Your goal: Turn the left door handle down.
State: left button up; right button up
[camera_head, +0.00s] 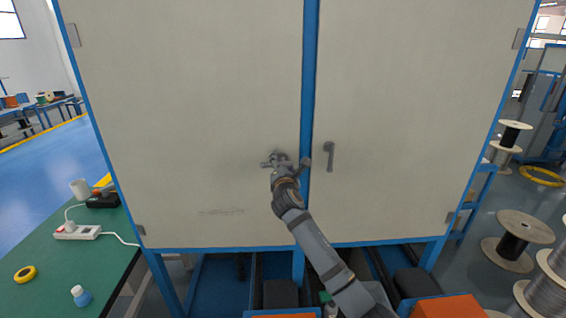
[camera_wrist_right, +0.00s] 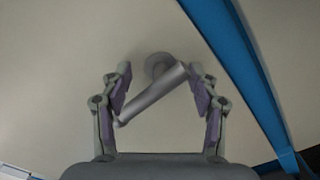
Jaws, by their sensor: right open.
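The left door handle (camera_wrist_right: 152,96) is a grey lever on a round base on the left cream door. In the right wrist view it lies slanted between the two fingers of my right gripper (camera_wrist_right: 160,90), which are open on either side of it. One lever end is close to the right finger and the other reaches the left finger; I cannot tell whether they touch. In the head view my right gripper (camera_head: 284,163) is at the left door and mostly hides this handle. My left gripper is not in view.
The right door handle (camera_head: 329,155) hangs downward on the right door (camera_head: 410,100). A blue frame post (camera_head: 309,60) stands between the doors. A green table (camera_head: 60,275) with a power strip (camera_head: 77,232) is at the lower left. Cable spools (camera_head: 515,240) stand on the right.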

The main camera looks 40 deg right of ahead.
grip_shut()
dwell(0.4)
